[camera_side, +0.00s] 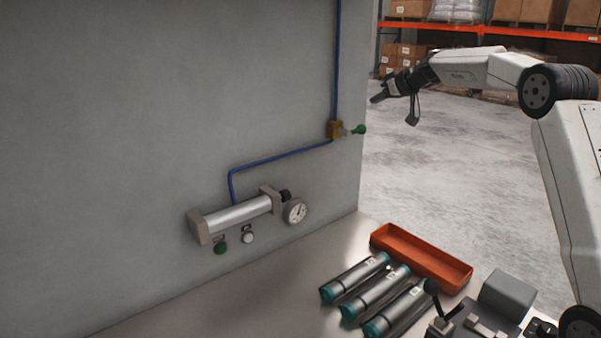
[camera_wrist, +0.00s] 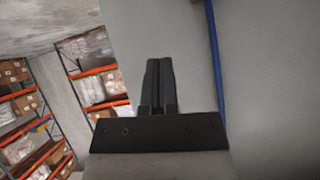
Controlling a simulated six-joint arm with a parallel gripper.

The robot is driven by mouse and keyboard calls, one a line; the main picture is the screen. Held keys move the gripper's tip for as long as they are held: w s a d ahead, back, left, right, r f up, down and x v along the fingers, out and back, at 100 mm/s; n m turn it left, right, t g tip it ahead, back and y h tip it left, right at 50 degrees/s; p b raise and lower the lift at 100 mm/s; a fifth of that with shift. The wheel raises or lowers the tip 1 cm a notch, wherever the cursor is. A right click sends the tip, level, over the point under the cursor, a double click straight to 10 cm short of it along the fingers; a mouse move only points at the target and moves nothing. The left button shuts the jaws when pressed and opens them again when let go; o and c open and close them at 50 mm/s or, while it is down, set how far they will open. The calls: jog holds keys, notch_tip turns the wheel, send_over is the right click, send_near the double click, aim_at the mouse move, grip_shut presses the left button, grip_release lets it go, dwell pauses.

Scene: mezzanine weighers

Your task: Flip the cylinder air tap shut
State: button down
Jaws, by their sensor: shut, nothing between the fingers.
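The air tap is a brass-coloured block (camera_side: 336,130) on the grey wall near its right edge. Its lever has a green tip (camera_side: 360,129) and points right in the side view, across the vertical blue air line (camera_side: 338,60). A blue line also runs down left from the tap to a silver cylinder (camera_side: 238,216) on the wall. My gripper (camera_side: 377,98) is shut and empty, up and right of the tap and apart from it. In the wrist view the dark fingers (camera_wrist: 159,64) are together, with a blue line (camera_wrist: 215,60) to their right.
A round gauge (camera_side: 295,211), a green button (camera_side: 221,248) and a white button (camera_side: 248,237) sit by the cylinder. An orange tray (camera_side: 421,258) and several grey tubes with teal ends (camera_side: 375,293) lie on the bench below. Space around the tap looks clear.

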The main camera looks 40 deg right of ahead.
jog(key=v, duration=0.9)
jog(key=shift+d, duration=0.15)
jog(key=shift+f, duration=0.15)
jog(key=s+a+f+g, duration=0.3)
jog(key=a+f, duration=0.5)
jog(key=f, duration=0.1)
jog(key=s+a+f+g, duration=0.2)
jog(key=s+a+f, duration=0.2)
jog(key=a+f, duration=0.5)
jog(key=s+a+f+g, duration=0.1)
jog(key=s+a+f, duration=0.4)
jog(key=s, duration=0.4)
jog(key=s+a+f+g+h, duration=0.1)
jog(key=s+a+f+g, duration=0.1)
jog(key=s+a+f, duration=0.4)
jog(key=s+f, duration=0.1)
jog(key=s, duration=0.2)
jog(key=shift+s+a+f+n+g, duration=0.2)
jog(key=shift+f+n+g, duration=0.1)
jog(key=shift+n, duration=0.1)
